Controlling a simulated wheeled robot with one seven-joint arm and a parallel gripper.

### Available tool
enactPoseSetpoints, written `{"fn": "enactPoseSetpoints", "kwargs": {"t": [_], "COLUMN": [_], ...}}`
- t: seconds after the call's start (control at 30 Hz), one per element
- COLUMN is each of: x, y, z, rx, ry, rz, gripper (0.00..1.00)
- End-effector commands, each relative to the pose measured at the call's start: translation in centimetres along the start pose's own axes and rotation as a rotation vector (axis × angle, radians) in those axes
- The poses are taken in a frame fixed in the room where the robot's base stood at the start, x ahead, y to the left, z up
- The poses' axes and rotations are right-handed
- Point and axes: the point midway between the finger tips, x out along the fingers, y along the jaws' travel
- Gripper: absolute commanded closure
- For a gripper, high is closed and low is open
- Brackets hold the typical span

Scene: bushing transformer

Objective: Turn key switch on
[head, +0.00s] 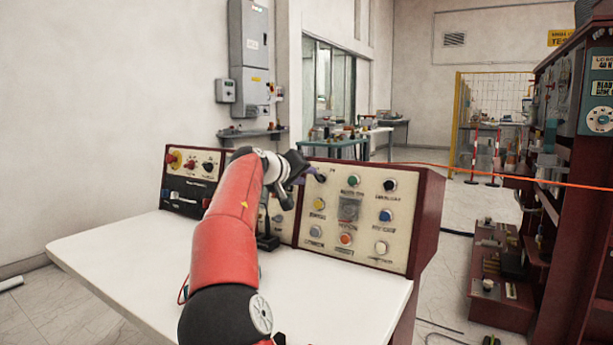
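The beige control panel (365,259) stands at the back of the white desk, its face tilted up. It carries a green button (353,180), a black knob (390,185), a yellow button (319,203), a blue button (385,215) and an orange button (345,239). A small dark part (321,178) at the panel's upper left may be the key switch; it is too small to be sure. My gripper (308,170) is at the upper left of this panel, close to that dark part. I cannot tell whether it touches it. The fingers are small and seen from behind, so their opening is unclear.
The white desk top (110,262) is largely clear. A dark panel (180,195) with red and black controls stands at left. My red arm hides part of the middle panel. A dark red cabinet (570,150) stands at right, with an orange cord (480,174) stretched behind the panel.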

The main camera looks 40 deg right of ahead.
Motion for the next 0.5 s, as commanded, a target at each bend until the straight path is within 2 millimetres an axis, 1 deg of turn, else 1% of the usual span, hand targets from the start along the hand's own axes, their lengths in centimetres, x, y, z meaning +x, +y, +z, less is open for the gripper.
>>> {"fn": "enactPoseSetpoints", "kwargs": {"t": [0.03,0.2,0.33,0.5], "x": [1.0,3.6,5.0,5.6], "y": [0.2,0.2,0.0,-0.1], "z": [-0.1,-0.1,-0.1,0.0], "rx": [-0.002,0.0,0.001,0.001], "ry": [-0.003,-0.002,-0.001,0.0], "rz": [0.002,0.0,-0.002,-0.003], "gripper": [0.72,0.72,0.72,0.72]}}
